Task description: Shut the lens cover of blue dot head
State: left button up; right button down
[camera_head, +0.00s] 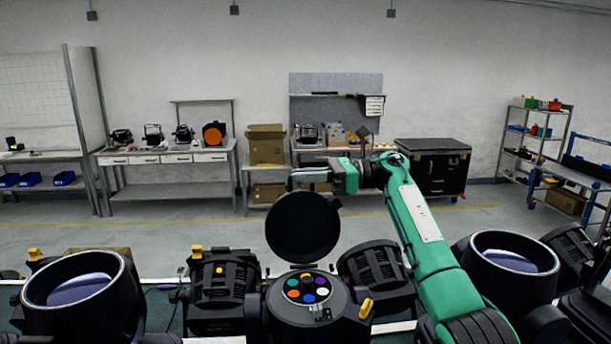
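A black lamp head (310,318) stands in the front middle. Its face carries a ring of coloured dots, with a blue dot (308,298) at the bottom. A round black lens cover (303,226) stands upright behind that face, raised open. My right gripper (300,176), on the green arm from the right, points left above and behind the cover, apart from it. I cannot tell how far apart its fingers are, and no object shows in it. My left gripper is out of view. I see no single blue dot marking a head.
Lamp heads with open round lenses stand at the front left (80,283) and front right (508,255). Black lamp bodies, one with a yellow dot (220,270), flank the middle head closely. Benches and a shelf rack (535,140) are far behind, across open floor.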

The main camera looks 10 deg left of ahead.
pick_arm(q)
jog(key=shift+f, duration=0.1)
pick_arm(e)
jog(key=shift+s+b, duration=0.2)
jog(key=shift+b, duration=0.4)
pick_arm(q)
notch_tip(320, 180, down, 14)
jog(key=b, duration=1.3)
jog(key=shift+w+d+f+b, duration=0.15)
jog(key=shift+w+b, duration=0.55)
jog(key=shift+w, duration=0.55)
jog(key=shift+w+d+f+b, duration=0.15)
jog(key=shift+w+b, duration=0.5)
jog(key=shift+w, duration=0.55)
pick_arm(e)
jog(key=s+d+n, duration=0.2)
jog(key=s+n, duration=0.5)
jog(key=s, duration=0.4)
jog(key=shift+s+d, duration=0.2)
jog(key=shift+r, duration=0.1)
jog(key=c, duration=1.5)
grip_release()
